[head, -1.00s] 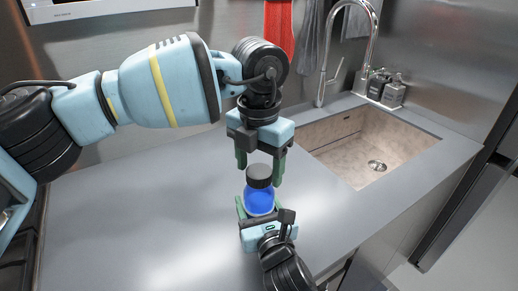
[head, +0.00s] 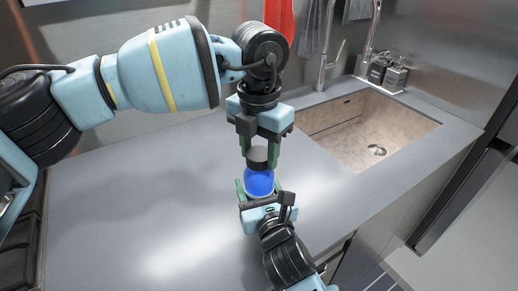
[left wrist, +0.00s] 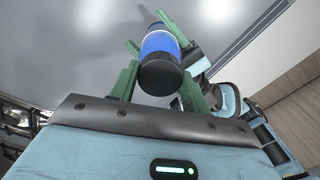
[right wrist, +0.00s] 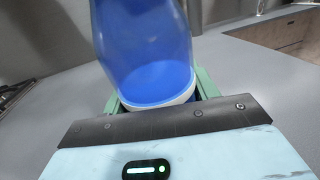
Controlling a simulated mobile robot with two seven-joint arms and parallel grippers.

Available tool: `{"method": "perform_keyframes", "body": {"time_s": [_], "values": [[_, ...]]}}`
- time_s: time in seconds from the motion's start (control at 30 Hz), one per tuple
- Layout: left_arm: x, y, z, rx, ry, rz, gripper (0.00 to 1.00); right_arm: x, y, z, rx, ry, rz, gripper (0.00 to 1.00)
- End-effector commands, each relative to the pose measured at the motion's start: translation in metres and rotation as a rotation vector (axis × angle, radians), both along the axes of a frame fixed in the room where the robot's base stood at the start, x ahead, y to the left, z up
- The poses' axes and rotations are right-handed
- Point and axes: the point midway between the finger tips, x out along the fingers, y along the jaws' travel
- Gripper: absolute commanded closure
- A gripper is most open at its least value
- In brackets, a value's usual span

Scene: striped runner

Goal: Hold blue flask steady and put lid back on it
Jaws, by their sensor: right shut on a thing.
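The blue flask (head: 258,184) stands upright in my right gripper (head: 260,195), above the grey counter. The right wrist view shows its clear blue body (right wrist: 150,50) and pale base band close up between the green fingers. A black lid (head: 258,164) sits at the flask's top, in line with it; I see no gap between them. My left gripper (head: 259,152) points down from above, with a green finger on each side of the lid. The left wrist view shows the lid's round top (left wrist: 160,78) between those fingers; whether they touch it is unclear.
The grey counter (head: 130,210) is clear to the left. A sink (head: 365,135) with a tall faucet (head: 325,55) lies at the back right. Dark soap bottles (head: 394,76) stand behind the sink. A red cloth (head: 280,18) hangs at the back.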

Motion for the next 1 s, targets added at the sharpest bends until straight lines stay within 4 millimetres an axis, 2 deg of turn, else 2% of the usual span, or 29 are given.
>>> {"method": "perform_keyframes", "body": {"time_s": [0.03, 0.2, 0.57, 0.67, 1.0], "values": [[0.0, 0.0, 0.0, 0.001, -0.001, 0.001, 0.48, 0.0, 0.0, -0.001, 0.0, 0.001, 0.0, 1.0], [0.0, 0.0, 0.0, 0.001, -0.001, 0.001, 0.28, 0.0, 0.0, -0.001, 0.0, 0.001, 0.0, 1.0], [0.0, 0.0, 0.006, -0.001, -0.002, 0.001, 0.28, 0.0, 0.0, -0.001, 0.0, 0.001, 0.0, 1.0], [0.0, 0.0, 0.018, 0.0, -0.001, 0.001, 0.28, 0.0, 0.0, -0.001, 0.0, 0.001, 0.0, 1.0], [0.001, 0.0, 0.084, -0.001, -0.003, 0.002, 0.28, 0.0, 0.0, -0.001, 0.0, 0.001, 0.0, 1.0]]}}
